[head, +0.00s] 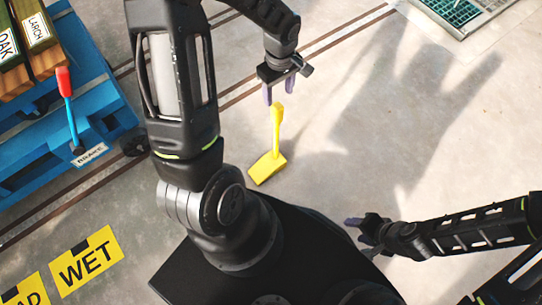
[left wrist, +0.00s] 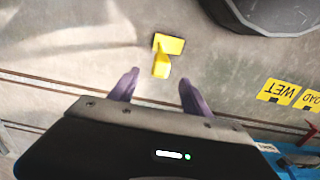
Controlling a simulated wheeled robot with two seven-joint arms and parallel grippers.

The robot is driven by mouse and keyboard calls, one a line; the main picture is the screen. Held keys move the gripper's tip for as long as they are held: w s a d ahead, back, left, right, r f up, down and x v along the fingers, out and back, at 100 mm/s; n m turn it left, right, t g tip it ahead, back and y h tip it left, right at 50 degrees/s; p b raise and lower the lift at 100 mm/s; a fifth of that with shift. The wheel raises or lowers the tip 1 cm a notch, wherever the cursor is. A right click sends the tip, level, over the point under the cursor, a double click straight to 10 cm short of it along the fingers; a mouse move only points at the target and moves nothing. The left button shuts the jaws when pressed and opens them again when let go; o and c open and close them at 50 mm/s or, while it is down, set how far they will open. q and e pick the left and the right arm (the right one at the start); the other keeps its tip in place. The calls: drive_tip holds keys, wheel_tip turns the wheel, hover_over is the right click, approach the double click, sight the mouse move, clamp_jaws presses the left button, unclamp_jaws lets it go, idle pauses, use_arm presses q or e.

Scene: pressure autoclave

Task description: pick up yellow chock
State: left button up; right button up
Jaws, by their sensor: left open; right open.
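The yellow chock (head: 268,167) stands on the concrete floor, a wedge with an upright handle ending in a rounded knob. My left gripper (head: 279,92) is open and empty just above and behind the knob in the head view. In the left wrist view the chock (left wrist: 168,44) lies beyond the fingertips, roughly in line with the gap between the purple fingers (left wrist: 157,80). My right gripper (head: 352,222) is open and empty, low at the right of my base, apart from the chock.
A blue cart (head: 104,106) with labelled timber and a red-knobbed brake lever (head: 66,100) stands at left. Yellow WET sign (head: 86,261) lies on the floor. Rails (head: 300,52) cross the floor. A green grating (head: 455,12) is at top right. Floor right of the chock is clear.

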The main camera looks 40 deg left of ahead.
sight(277, 105)
use_arm(q)
drive_tip(key=shift+f+b, duration=0.35)
drive_tip(key=shift+f, duration=0.95)
wheel_tip(277, 105, down, 5)
drive_tip(key=shift+s+f+b, duration=0.1)
drive_tip(key=shift+b, duration=0.8)
drive_tip(key=shift+c, duration=0.6)
clamp_jaws()
drive_tip(key=shift+a, duration=0.1)
